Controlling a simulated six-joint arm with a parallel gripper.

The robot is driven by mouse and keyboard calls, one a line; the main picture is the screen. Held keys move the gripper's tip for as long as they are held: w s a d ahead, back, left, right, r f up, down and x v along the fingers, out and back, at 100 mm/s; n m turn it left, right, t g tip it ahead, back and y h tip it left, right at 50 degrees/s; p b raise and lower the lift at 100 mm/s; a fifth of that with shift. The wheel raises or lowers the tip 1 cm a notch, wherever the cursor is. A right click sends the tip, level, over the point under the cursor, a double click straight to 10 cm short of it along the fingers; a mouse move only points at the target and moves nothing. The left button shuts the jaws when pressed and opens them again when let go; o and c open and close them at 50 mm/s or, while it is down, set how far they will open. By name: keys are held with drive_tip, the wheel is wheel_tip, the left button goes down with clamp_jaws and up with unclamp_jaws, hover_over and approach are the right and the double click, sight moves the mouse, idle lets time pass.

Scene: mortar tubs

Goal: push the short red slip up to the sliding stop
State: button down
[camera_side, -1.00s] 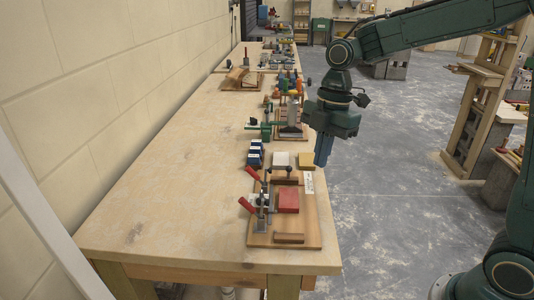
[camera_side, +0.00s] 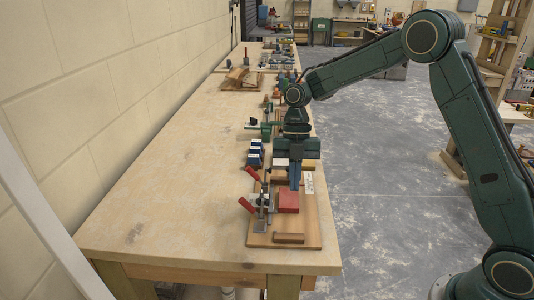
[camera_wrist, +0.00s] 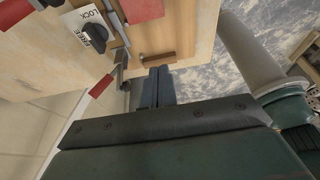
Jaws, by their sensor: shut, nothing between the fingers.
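The red slip (camera_side: 288,202) is a flat red block on the wooden board (camera_side: 312,232) at the near end of the bench. In the wrist view a red block (camera_wrist: 142,10) is cut by the top edge. A brown wooden bar (camera_side: 289,238) lies across the board's near end, apart from the slip; I cannot tell which part is the sliding stop. My gripper (camera_side: 295,187) is shut and empty, pointing down at the slip's far side. I cannot tell whether it touches. Its dark fingers (camera_wrist: 157,72) are together in the wrist view.
Metal clamps with red handles (camera_side: 246,205) stand at the board's left. A black knob (camera_wrist: 95,35) has a plate marked LOCK. Blue-and-white blocks (camera_side: 255,154) stand beyond the board. The bench left of the board is clear.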

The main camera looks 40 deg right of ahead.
sight(292, 202)
drive_tip(key=shift+f, duration=0.1)
drive_tip(key=x, duration=1)
drive_tip(key=shift+s+a, duration=0.1)
drive_tip(key=shift+s, duration=0.05)
drive_tip(key=shift+w+d, duration=0.75)
drive_tip(key=shift+w, duration=0.05)
drive_tip(key=shift+w+d, duration=0.7)
drive_tip(key=shift+w+d, duration=1.4)
